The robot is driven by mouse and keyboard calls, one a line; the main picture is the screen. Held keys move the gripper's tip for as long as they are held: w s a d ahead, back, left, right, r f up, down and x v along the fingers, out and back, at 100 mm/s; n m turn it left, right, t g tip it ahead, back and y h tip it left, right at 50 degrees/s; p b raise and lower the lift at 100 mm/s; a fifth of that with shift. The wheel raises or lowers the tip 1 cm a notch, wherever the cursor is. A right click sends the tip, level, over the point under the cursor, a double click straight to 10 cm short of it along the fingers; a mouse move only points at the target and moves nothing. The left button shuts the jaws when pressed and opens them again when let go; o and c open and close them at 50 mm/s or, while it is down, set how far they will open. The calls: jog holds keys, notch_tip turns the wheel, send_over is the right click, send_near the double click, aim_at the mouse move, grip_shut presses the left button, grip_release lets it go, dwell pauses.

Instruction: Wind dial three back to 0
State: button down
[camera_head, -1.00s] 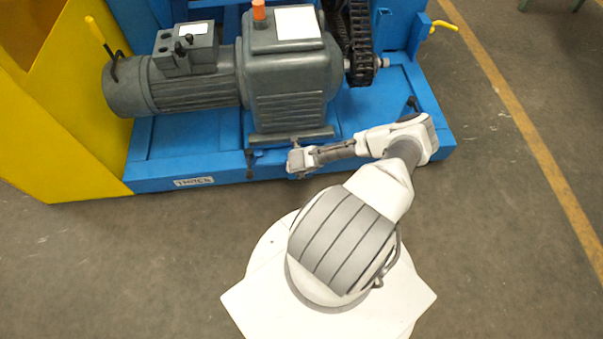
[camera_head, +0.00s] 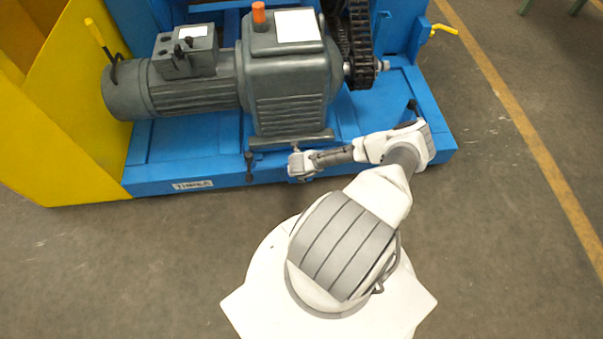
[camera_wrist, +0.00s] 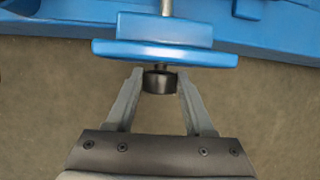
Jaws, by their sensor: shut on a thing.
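A small round black knob (camera_wrist: 159,82) on a short shaft sticks out from a blue plate (camera_wrist: 165,53) in the wrist view. My gripper (camera_wrist: 160,76) has one finger on each side of the knob and is shut on it. No number or scale shows on the knob, so I cannot tell from its markings that it is dial three, or its reading. In the head view my gripper (camera_head: 298,165) is at the front edge of the blue base frame (camera_head: 220,178), below the grey motor unit (camera_head: 290,90). The knob is hidden there by my gripper.
Dark upright handles stand on the blue frame to the left (camera_head: 249,168) and right (camera_head: 412,106) of my gripper. A chain (camera_head: 361,45) runs beside the motor unit. A yellow panel (camera_head: 60,130) stands at the left.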

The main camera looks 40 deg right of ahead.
jog(key=shift+a+r+h+p, duration=0.1)
jog(key=shift+h+p, duration=0.2)
jog(key=shift+p, duration=0.05)
jog(key=shift+w+a+g+h+p, duration=0.1)
jog(key=shift+w+g+h+p, duration=0.05)
jog(key=shift+g+h+p, duration=0.3)
jog(key=shift+w+a+n+g+h+p, duration=0.2)
jog(key=shift+n+g+h+p, duration=0.3)
jog(key=shift+h, duration=0.55)
jog(key=h, duration=0.1)
jog(key=f+g+h+b, duration=0.1)
jog(key=shift+a+n+h, duration=0.15)
jog(key=shift+n+h, duration=0.15)
jog(key=shift+h, duration=0.1)
jog(key=shift+w+a+n+g+h+b, duration=0.1)
jog(key=shift+n+g+h+b, duration=0.3)
jog(key=shift+g+h+b, duration=0.7)
jog(key=shift+h+p, duration=0.3)
jog(key=shift+h, duration=0.2)
jog(key=shift+c, duration=1.4)
grip_release()
jog(key=shift+t, duration=0.25)
